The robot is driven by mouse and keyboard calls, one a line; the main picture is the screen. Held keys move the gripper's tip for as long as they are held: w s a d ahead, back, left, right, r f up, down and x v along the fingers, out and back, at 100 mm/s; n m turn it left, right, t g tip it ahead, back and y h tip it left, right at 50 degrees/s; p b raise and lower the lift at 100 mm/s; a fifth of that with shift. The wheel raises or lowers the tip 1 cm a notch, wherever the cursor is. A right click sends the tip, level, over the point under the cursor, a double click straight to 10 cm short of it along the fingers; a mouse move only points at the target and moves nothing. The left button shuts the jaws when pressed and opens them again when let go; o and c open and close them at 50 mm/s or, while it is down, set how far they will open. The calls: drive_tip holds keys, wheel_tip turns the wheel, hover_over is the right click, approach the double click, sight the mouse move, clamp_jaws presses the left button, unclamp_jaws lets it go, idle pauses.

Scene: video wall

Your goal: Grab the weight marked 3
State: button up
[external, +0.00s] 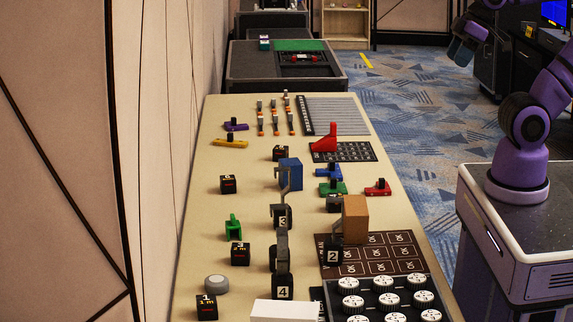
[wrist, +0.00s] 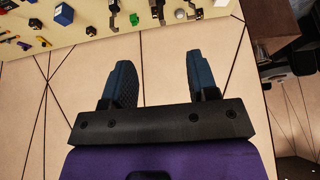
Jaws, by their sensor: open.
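A dark hooked weight marked 3 (external: 283,220) stands upright mid-table in the external view. Similar weights marked 4 (external: 283,292) and 2 (external: 334,256) stand nearer. A black cube (external: 240,252) left of them also seems to carry a 3, with a red marking. My gripper (wrist: 158,65) is open and empty in the wrist view, its two blue fingers wide apart. In the external view its dark end (external: 462,48) hangs off to the upper right, well away from the table and weights. Dark hooked shapes show at the wrist view's top edge, their numbers unreadable.
The long beige table (external: 190,270) holds a blue block (external: 289,173), a brown block (external: 355,220), a green piece (external: 233,227), a red piece (external: 326,138) and a tray of white knobs (external: 387,301). A panelled wall (external: 60,170) runs along the left.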

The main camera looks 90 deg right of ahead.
drive_tip(key=w+d+r, duration=0.1)
drive_tip(key=w+d, duration=0.1)
drive_tip(key=w, duration=0.6)
drive_tip(key=n+g, duration=0.1)
drive_tip(key=g, duration=0.4)
hover_over(282, 168)
drive_tip(key=a, duration=0.1)
wheel_tip(282, 168, down, 30)
wheel_tip(282, 168, down, 6)
drive_tip(key=shift+s+r, duration=0.1)
drive_tip(key=shift+r, duration=0.05)
drive_tip(key=shift+d+f, duration=0.2)
drive_tip(key=shift+f, duration=1.1)
drive_tip(key=shift+d+f, duration=0.15)
drive_tip(key=shift+f, duration=1.1)
clamp_jaws()
